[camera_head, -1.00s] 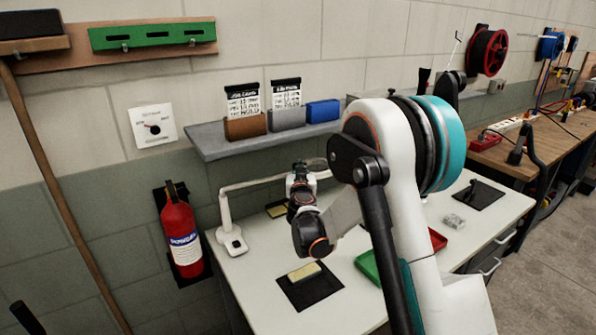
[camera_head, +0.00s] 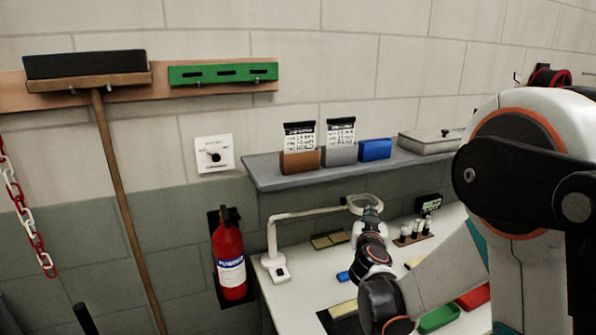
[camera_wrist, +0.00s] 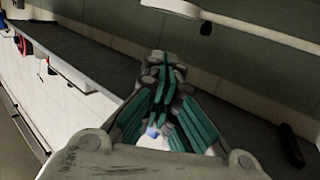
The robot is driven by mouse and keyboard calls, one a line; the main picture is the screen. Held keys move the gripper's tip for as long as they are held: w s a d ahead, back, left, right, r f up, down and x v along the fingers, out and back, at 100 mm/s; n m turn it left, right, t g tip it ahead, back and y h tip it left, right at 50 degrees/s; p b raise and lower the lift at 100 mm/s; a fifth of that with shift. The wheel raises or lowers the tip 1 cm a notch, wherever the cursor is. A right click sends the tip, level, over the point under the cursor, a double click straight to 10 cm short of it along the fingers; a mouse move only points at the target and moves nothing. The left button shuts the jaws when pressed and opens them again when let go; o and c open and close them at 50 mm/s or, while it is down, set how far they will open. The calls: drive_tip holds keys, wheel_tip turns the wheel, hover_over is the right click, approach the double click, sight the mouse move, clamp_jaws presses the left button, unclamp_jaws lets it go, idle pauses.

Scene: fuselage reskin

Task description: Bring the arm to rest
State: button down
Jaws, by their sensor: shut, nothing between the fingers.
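My arm comes in from the right in the head view, with its large white and black joint close to the camera. Its forearm runs down-left to a dark wrist joint (camera_head: 380,300) over the white workbench (camera_head: 310,285). From there the arm's end points up and away, near the lamp's ring. My gripper (camera_wrist: 165,72) shows in the wrist view with its teal and grey fingers brought together, and nothing is between them. In the head view its fingertips are too small to make out.
A desk lamp (camera_head: 281,240) stands on the bench's left side. A grey shelf (camera_head: 270,180) with small bins is on the wall above. A red fire extinguisher (camera_head: 229,255) hangs left of the bench.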

drive_tip(key=s+d+r+g, duration=0.1)
drive_tip(key=s+r+g, duration=0.1)
drive_tip(key=s, duration=0.6)
drive_tip(key=s+d+r+g, duration=0.1)
drive_tip(key=s+r+g, duration=0.15)
drive_tip(key=s, duration=0.45)
drive_tip(key=s+a+f+n+g+y, duration=0.1)
drive_tip(key=s+a+f+g+y, duration=0.1)
drive_tip(key=s, duration=0.9)
drive_tip(key=s+a+f+n+g+y, duration=0.2)
drive_tip(key=s+a, duration=0.3)
drive_tip(key=s, duration=0.6)
drive_tip(key=shift+a+y, duration=0.25)
drive_tip(key=shift+y, duration=0.15)
